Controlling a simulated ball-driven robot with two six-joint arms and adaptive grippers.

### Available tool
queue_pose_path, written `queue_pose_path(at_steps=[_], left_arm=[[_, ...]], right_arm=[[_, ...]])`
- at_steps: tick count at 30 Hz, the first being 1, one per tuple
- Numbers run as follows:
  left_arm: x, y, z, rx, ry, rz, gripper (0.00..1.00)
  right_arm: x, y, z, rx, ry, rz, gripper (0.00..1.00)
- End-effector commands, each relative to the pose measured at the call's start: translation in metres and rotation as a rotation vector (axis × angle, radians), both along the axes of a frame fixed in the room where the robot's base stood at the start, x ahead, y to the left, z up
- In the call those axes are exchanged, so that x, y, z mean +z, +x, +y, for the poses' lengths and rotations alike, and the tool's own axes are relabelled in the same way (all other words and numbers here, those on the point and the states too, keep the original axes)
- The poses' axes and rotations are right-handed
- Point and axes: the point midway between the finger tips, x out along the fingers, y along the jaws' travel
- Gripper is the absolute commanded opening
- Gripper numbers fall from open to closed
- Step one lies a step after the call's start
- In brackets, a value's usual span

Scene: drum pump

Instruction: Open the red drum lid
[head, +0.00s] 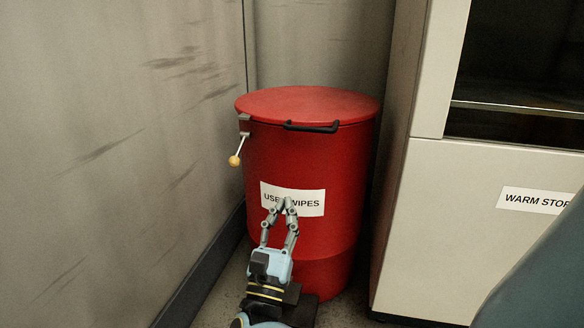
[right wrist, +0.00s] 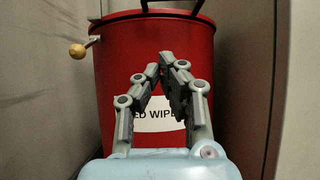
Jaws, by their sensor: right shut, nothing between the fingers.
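The red drum (head: 310,165) stands upright in the corner. Its red lid (head: 308,102) lies flat and closed on top. A black handle (head: 312,127) is at the lid's front edge. A lever with a yellow ball knob (head: 234,161) hangs at the drum's left side; the knob also shows in the right wrist view (right wrist: 77,51). My right gripper (head: 285,203) is shut and empty, in front of the drum's white label (head: 310,203), below the handle. Its fingertips (right wrist: 166,60) point at the drum front in the right wrist view; whether they touch it I cannot tell. My left gripper is not in view.
A grey wall (head: 120,140) runs close along the drum's left. A pale cabinet (head: 470,240) labelled "WARM STOR…" stands close on its right, with a dark opening above. Some floor shows in front of the drum.

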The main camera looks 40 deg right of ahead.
Motion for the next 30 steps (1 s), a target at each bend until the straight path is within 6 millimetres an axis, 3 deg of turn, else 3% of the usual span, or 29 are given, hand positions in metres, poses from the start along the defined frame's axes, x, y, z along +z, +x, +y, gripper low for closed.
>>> queue_pose_path(at_steps=[15, 21, 30], left_arm=[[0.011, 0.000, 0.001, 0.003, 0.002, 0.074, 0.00], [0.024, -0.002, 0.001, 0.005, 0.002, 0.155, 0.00], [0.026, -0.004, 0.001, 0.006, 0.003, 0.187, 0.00]], right_arm=[[0.057, 0.054, -0.063, 0.001, -0.006, -0.001, 0.00], [0.085, 0.056, -0.066, 0.001, -0.003, 0.001, 0.00], [0.093, 0.057, -0.067, 0.001, -0.004, 0.005, 0.00]])
